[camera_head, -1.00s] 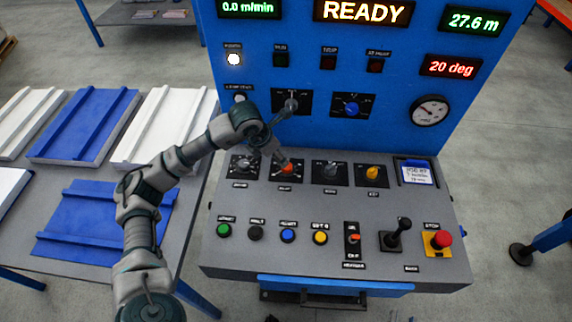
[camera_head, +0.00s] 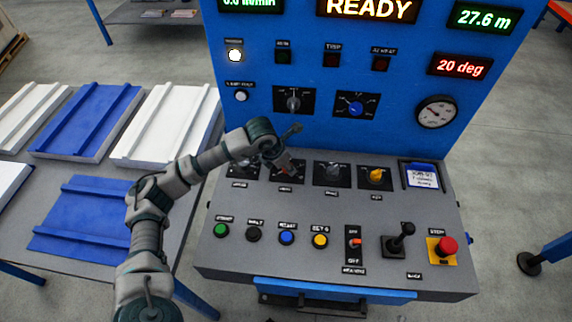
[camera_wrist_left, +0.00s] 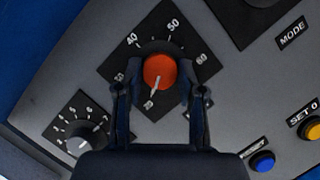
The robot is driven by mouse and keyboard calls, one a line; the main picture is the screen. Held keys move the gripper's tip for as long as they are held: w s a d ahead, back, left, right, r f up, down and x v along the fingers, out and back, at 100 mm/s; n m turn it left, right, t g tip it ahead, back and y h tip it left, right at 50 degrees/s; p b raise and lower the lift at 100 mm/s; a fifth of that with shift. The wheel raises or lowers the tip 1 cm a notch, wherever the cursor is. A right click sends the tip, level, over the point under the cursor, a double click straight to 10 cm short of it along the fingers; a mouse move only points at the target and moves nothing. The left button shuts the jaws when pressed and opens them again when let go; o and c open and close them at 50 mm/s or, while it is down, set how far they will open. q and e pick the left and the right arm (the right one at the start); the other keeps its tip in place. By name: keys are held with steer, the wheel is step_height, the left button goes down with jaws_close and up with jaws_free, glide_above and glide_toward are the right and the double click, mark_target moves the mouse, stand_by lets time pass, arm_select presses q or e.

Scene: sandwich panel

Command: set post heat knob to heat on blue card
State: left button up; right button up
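An orange-red dial knob (camera_wrist_left: 160,71) sits on a black plate with a white number scale, of which 40, 50 and 60 are readable. Its white pointer line points down and slightly left. My left gripper (camera_wrist_left: 160,92) is open, with one finger on each side of this knob; I cannot tell if they touch it. In the head view my left gripper (camera_head: 286,167) is over the sloped console and mostly hides the knob. The blue-edged card (camera_head: 423,177) stands at the console's right; its writing is too small to read. My right gripper is not in view.
The same row holds a grey knob (camera_head: 332,172) and a yellow knob (camera_head: 376,174). Lower are push buttons, a black lever (camera_head: 399,238) and a red stop button (camera_head: 447,245). A small dial (camera_wrist_left: 82,143) is beside the gripper. A table with panels (camera_head: 82,217) is at left.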

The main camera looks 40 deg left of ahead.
arm_select(q)
steer(key=shift+r, duration=0.1)
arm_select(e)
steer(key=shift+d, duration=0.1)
arm_select(q)
steer(key=shift+a+m, duration=0.1)
steer(key=shift+m, duration=0.3)
steer(key=shift+w+a+r+m+h+p, duration=0.1)
steer(key=shift+m+h+p, duration=0.35)
steer(key=shift+m, duration=0.45)
steer(key=shift+c, duration=0.2)
steer(key=m, duration=0.2)
steer(key=m+g+h, duration=0.1)
steer(key=m, duration=0.1)
steer(key=shift+w+a+m+h+p, duration=0.1)
steer(key=shift+w+m+h+p, duration=0.05)
steer(key=shift+m+h+p, duration=0.2)
steer(key=m+g, duration=0.1)
steer(key=m, duration=0.2)
steer(key=shift+w, duration=0.1)
steer(key=shift+a+m+g+h, duration=0.1)
steer(key=shift+m+g+h, duration=0.25)
steer(key=shift+m, duration=0.4)
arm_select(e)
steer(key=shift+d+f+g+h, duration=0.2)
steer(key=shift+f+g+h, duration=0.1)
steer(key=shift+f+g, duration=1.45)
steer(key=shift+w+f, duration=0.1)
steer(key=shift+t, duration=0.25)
